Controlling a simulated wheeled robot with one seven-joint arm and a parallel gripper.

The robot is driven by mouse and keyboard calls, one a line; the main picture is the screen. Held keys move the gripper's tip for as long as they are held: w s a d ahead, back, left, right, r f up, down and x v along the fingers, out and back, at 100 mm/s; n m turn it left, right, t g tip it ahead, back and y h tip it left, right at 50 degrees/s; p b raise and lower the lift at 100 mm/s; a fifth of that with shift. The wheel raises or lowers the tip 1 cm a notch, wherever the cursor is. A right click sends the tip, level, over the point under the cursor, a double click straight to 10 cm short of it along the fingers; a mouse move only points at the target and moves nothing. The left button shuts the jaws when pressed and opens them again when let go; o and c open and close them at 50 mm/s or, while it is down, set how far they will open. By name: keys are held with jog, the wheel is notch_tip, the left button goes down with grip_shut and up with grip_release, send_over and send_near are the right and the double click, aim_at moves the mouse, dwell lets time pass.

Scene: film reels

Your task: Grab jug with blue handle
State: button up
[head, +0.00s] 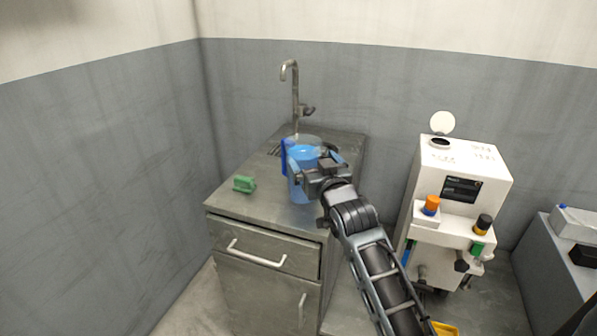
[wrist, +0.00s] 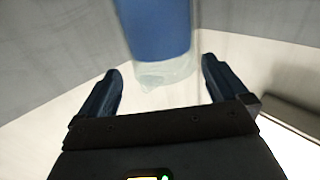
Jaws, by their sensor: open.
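A clear, bluish jug (head: 300,180) stands on the sink cabinet's top in the head view, below the tap. Its blue handle (head: 285,156) is on the left side. My gripper (head: 320,166) is at the jug's right side and hides part of it. In the wrist view, my open gripper (wrist: 161,68) has a finger on either side of the picture. A blue part (wrist: 155,28) and a clear, pale edge (wrist: 166,73), apparently of the jug, show ahead between the fingers. I cannot tell whether the fingers touch the jug.
The grey sink cabinet (head: 258,205) stands in the wall corner. A tall metal tap (head: 294,90) rises behind the jug. A green sponge-like block (head: 244,184) lies left of the jug. A white machine (head: 457,195) with coloured knobs stands to the right.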

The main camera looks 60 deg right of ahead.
aim_at(298, 141)
jog(key=shift+p+x, duration=0.5)
jog(key=shift+x, duration=2.7)
jog(key=shift+a, duration=0.15)
jog(key=shift+c, duration=0.4)
jog(key=c, duration=1.5)
jog(key=shift+r, duration=0.2)
jog(key=shift+c, duration=0.6)
jog(key=shift+w, duration=0.1)
